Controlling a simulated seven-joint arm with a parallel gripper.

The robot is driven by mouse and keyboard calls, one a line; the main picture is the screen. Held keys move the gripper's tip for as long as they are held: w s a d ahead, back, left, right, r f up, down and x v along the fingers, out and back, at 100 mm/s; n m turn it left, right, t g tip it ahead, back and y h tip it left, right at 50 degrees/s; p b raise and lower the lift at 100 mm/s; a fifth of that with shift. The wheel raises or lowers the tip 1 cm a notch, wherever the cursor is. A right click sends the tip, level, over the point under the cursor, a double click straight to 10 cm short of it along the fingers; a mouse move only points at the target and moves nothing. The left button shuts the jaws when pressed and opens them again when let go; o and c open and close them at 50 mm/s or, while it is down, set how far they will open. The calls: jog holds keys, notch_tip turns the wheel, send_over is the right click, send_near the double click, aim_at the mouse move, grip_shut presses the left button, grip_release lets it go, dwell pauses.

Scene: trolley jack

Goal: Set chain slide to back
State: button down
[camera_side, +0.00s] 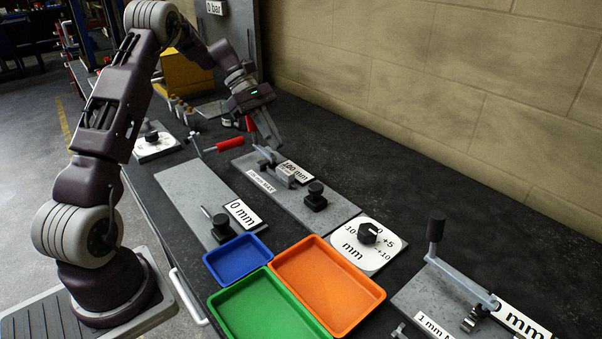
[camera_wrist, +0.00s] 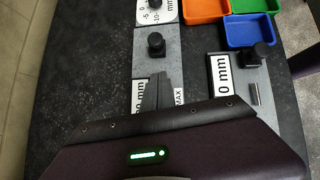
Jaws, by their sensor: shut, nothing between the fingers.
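My gripper (camera_side: 277,143) is shut and empty, pointing down at the far end of a grey plate with a 100 mm label (camera_side: 293,170). A small grey metal slide block (camera_side: 285,178) sits on this plate just below the fingertips; I cannot tell whether they touch it. No part is marked as the chain slide. A black knob (camera_side: 315,197) stands at the plate's near end. In the wrist view, the shut fingers (camera_wrist: 165,92) lie over the plate (camera_wrist: 172,60), hiding part of it, with the black knob (camera_wrist: 156,43) beyond them.
A second grey plate (camera_side: 190,190) reads 0 mm and has a black knob (camera_side: 221,222). A red-handled lever (camera_side: 230,143) stands near the gripper. Blue (camera_side: 238,235), orange (camera_side: 360,312) and green (camera_side: 221,299) trays and a white dial (camera_side: 376,260) lie nearer. A wall runs behind the bench.

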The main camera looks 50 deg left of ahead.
aim_at(317, 191)
jog(key=x, duration=0.7)
jog(key=shift+d+f, duration=0.2)
jog(key=shift+d, duration=0.05)
jog(key=d, duration=0.2)
jog(key=shift+w+d+f, duration=0.15)
jog(key=shift+w+d, duration=0.1)
jog(key=shift+d, duration=0.05)
jog(key=shift+w+d, duration=0.1)
jog(key=shift+d, duration=0.5)
jog(key=shift+d, duration=2.85)
